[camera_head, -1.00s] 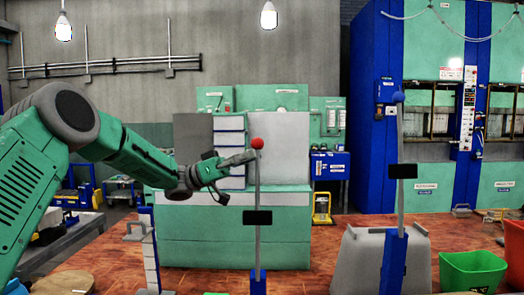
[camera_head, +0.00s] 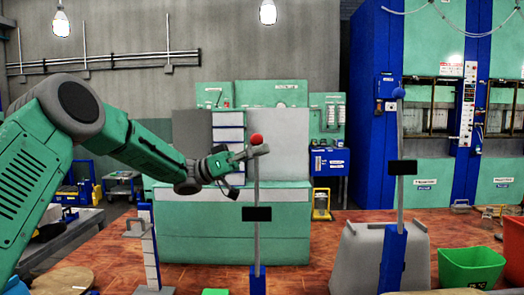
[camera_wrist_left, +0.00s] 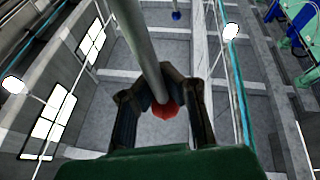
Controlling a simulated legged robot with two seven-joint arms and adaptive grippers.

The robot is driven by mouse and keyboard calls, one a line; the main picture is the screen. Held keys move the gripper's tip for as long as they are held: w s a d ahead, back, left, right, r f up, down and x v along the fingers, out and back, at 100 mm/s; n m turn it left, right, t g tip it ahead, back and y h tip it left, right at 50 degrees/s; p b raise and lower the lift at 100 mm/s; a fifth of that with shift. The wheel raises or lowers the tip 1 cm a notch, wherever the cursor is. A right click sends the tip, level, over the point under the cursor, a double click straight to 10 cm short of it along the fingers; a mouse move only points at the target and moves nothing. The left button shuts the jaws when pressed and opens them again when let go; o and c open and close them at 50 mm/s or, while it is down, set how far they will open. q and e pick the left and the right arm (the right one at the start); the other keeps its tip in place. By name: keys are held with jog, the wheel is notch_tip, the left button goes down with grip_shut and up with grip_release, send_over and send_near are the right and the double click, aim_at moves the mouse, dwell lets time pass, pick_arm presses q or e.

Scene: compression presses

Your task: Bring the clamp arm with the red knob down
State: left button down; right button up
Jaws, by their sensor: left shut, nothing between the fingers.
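The clamp arm with the red knob (camera_head: 256,139) stands upright as a thin grey rod (camera_head: 257,190) on a blue base (camera_head: 258,279), with a black block partway up. My left gripper (camera_head: 262,151) is shut at the rod just below the knob, its tips overlapping the rod in the head view. The left wrist view shows the red knob (camera_wrist_left: 166,110) and the rod (camera_wrist_left: 140,40) right by the closed fingers (camera_wrist_left: 164,76). Nothing is pinched between them; whether they touch the rod is unclear. My right gripper is out of view.
A second upright clamp arm with a blue knob (camera_head: 398,94) stands to the right, by a grey sloped housing (camera_head: 350,255). A green bin (camera_head: 470,268) is at far right. A green cabinet (camera_head: 230,235) stands behind.

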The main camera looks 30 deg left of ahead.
pick_arm(q)
jog(key=shift+s+a+r+m, duration=0.1)
jog(key=shift+r+m, duration=0.2)
jog(key=shift+r, duration=0.1)
jog(key=c, duration=1.6)
grip_release()
jog(key=shift+s+a+r, duration=0.1)
jog(key=shift+s+a, duration=0.2)
jog(key=shift+a, duration=0.05)
jog(key=shift+s+a, duration=0.1)
jog(key=shift+s, duration=0.1)
jog(key=shift+f, duration=0.25)
jog(key=shift+f, duration=0.1)
jog(key=v, duration=1.2)
